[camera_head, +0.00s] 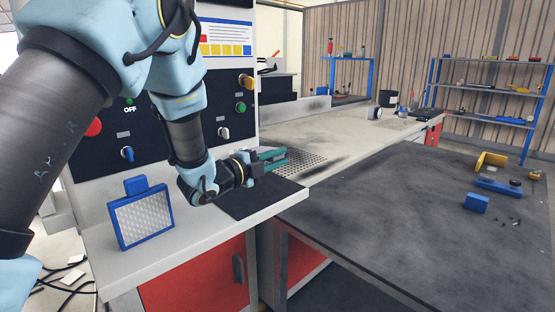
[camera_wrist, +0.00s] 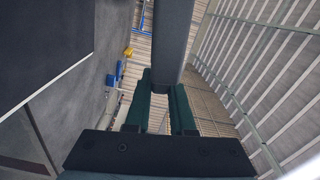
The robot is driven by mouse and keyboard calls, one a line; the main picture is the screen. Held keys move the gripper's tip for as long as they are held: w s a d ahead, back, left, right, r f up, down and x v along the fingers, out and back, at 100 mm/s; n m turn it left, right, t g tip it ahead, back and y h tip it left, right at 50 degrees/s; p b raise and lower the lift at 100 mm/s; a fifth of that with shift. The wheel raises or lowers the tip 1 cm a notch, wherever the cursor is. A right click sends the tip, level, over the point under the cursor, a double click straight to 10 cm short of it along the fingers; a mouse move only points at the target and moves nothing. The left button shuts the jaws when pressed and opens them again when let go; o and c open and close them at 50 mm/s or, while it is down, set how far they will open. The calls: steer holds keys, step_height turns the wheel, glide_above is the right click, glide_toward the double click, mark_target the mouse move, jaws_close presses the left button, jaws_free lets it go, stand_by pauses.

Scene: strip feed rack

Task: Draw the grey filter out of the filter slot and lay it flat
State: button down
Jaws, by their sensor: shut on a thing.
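My gripper (camera_head: 280,156) has teal fingers and is shut, one finger above the other, over the white counter. In the wrist view its fingers (camera_wrist: 160,105) close on the grey filter (camera_wrist: 173,40), seen edge-on as a long grey bar running away from them. In the head view a grey perforated panel (camera_head: 303,161) beyond the fingertips looks like this filter, roughly level. I cannot tell whether it touches the counter. I cannot make out the filter slot; my arm covers part of the machine front.
A dark mat (camera_head: 250,203) lies on the counter below my gripper. A blue-framed mesh panel (camera_head: 116,220) stands at the left, near the control panel (camera_head: 98,160) with knobs. A dark table (camera_head: 400,215) at the right holds blue and yellow parts; its near half is clear.

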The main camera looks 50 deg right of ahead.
steer(key=shift+a+f, duration=0.1)
step_height(320, 180, down, 7)
steer(key=b, duration=0.7)
steer(key=c, duration=0.7)
jaws_free()
steer(key=shift+s, duration=0.1)
steer(key=a, duration=0.3)
steer(key=a+b, duration=0.1)
steer(key=a, duration=0.2)
steer(key=a+b, duration=0.1)
steer(key=a, duration=0.3)
steer(key=shift+w, duration=0.4)
steer(key=shift+a, duration=0.35)
steer(key=shift+s, duration=0.1)
